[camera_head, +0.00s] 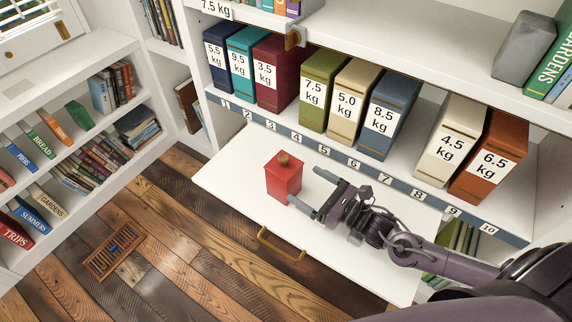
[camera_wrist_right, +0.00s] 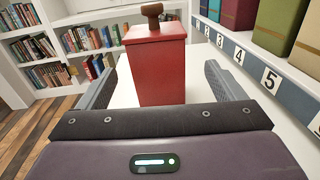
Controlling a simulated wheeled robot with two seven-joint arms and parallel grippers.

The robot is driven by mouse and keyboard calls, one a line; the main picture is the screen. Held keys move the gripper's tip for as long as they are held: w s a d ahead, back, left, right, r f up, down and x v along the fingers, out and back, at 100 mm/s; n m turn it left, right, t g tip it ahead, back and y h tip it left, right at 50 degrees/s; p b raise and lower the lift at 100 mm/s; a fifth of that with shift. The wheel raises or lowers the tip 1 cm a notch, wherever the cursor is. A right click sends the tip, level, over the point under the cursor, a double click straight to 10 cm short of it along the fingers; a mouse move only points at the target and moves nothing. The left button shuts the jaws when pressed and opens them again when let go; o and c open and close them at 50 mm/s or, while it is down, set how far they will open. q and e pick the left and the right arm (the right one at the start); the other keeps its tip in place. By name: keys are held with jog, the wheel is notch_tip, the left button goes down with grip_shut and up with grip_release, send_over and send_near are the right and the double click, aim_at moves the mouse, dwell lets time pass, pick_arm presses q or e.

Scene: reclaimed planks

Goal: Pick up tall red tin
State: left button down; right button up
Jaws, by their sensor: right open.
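The tall red tin (camera_head: 284,179), a square box with a brown knob on its lid, stands upright on a white pull-out shelf (camera_head: 232,172). My right gripper (camera_head: 304,188) is open just to the right of the tin in the head view, with its fingers pointing toward it. In the right wrist view the tin (camera_wrist_right: 156,66) stands ahead, between the two spread fingers (camera_wrist_right: 160,85). The fingers look clear of its sides; the tin's lower part is hidden behind the gripper body. My left gripper is not in view.
A row of weight-labelled boxes (camera_head: 320,90) stands on the shelf behind a numbered blue strip (camera_head: 350,160). A brass handle (camera_head: 280,246) is on the pull-out shelf's front edge. Bookshelves (camera_head: 80,140) stand at left. The white surface left of the tin is clear.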

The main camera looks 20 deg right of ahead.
aim_at(284, 170)
jog(key=shift+w+r, duration=0.15)
jog(key=shift+w, duration=0.4)
jog(key=x, duration=0.7)
jog(key=shift+s+a, duration=0.2)
jog(key=shift+a, duration=0.3)
jog(key=c, duration=1.4)
jog(key=shift+w+r, duration=0.1)
jog(key=shift+r, duration=0.05)
jog(key=shift+c, duration=0.9)
